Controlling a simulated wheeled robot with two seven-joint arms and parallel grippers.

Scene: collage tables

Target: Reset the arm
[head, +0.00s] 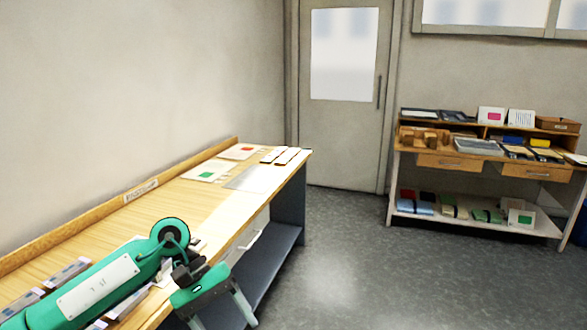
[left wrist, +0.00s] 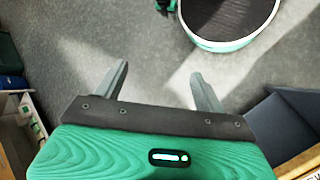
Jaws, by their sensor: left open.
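My left arm is green and comes in from the lower left in the head view, over the wooden table (head: 222,205). My left gripper (head: 240,312) hangs past the table's front edge with its fingers pointing down. In the left wrist view the left gripper (left wrist: 160,85) has its two grey fingers apart, with bare grey floor between them and nothing held. My right gripper is in neither view.
A grey door (head: 340,140) stands behind. A stocked workbench (head: 455,161) is at the right. Grey floor (head: 340,240) lies open between them.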

